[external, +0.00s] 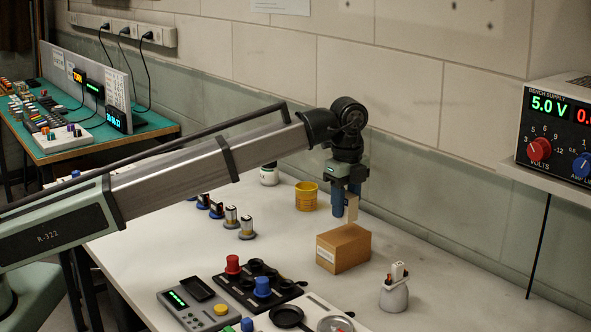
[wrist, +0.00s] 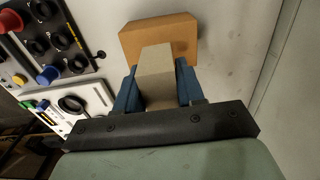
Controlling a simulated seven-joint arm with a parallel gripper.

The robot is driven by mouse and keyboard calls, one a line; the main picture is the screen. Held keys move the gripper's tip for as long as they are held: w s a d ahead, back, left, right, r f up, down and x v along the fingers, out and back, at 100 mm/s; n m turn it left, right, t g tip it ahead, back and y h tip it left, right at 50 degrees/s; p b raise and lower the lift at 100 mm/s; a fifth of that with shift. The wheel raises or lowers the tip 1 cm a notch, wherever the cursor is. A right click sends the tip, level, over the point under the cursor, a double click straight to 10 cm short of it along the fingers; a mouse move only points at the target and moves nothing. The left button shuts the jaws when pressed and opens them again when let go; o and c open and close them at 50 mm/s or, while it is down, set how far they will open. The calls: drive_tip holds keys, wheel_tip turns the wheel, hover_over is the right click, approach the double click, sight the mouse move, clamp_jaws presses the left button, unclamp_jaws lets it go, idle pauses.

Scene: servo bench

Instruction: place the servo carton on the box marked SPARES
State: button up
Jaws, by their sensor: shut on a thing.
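My gripper (external: 345,203) has blue fingers and is shut on a beige carton, the servo carton (external: 351,208). The carton hangs upright between the fingers in the wrist view (wrist: 156,75). An orange-brown box (external: 344,248) with a white label on its left face stands on the white bench below the gripper. The label is too small to read. The box also shows in the wrist view (wrist: 158,34), behind the carton's far end. In the external view the carton's lower end is just above or at the box's top back edge; I cannot tell if they touch.
A yellow cup (external: 306,196) stands left of the gripper. A white pot (external: 394,294) with items in it is right of the box. A black panel with knobs (external: 258,285) and a grey meter (external: 197,304) lie in front. The wall runs close behind.

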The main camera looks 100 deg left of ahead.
sight(345, 218)
drive_tip(key=shift+f, duration=1.85)
drive_tip(key=shift+f, duration=0.15)
drive_tip(key=o, duration=1)
drive_tip(key=shift+o, duration=0.2)
wheel_tip(345, 218, up, 12)
drive_tip(key=shift+r, duration=0.2)
